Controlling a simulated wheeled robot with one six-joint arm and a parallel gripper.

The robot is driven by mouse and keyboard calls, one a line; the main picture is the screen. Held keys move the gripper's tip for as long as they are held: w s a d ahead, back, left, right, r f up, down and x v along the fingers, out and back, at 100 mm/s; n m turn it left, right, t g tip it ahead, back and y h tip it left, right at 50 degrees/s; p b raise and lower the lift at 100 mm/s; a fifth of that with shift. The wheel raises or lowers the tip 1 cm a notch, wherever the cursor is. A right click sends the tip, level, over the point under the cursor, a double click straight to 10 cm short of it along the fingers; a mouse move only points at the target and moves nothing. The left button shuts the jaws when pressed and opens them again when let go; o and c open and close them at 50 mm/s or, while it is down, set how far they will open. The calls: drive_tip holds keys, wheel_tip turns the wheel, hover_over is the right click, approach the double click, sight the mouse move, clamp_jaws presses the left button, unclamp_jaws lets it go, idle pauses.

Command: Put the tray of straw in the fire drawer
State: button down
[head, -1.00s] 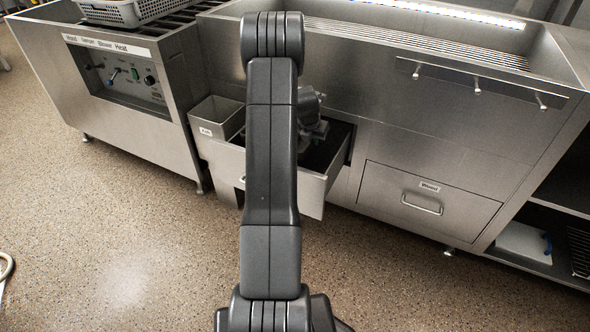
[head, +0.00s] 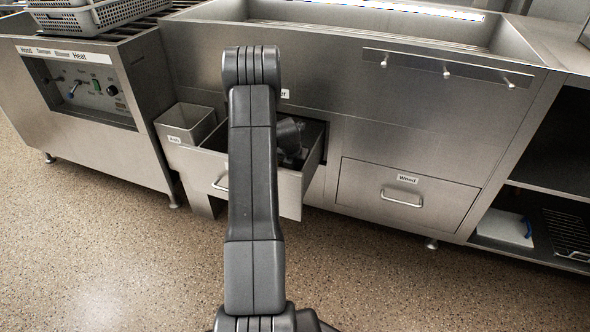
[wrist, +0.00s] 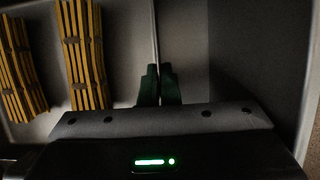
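The fire drawer (head: 262,188) is pulled open in the head view, below the sink-like basin. My gripper is down inside the drawer there, mostly hidden behind my arm. In the wrist view my gripper (wrist: 159,86) has its two dark green fingers nearly together, one on each side of a thin upright wall. That wall looks like the side of the tray of straw (wrist: 118,60). Banded yellow straw bundles (wrist: 84,50) lie in the tray, left of the fingers. The tray itself cannot be made out in the head view.
A small metal bin (head: 186,124) is beside the open drawer on the left. A shut drawer labelled Wood (head: 407,195) is to the right. A control-panel unit (head: 90,90) with a grey perforated basket (head: 95,14) stands at left. The floor in front is clear.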

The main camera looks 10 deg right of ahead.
drive_tip(key=shift+f, duration=0.1)
drive_tip(key=c, duration=1.7)
unclamp_jaws()
drive_tip(key=p+v, duration=0.4)
drive_tip(key=v, duration=0.8)
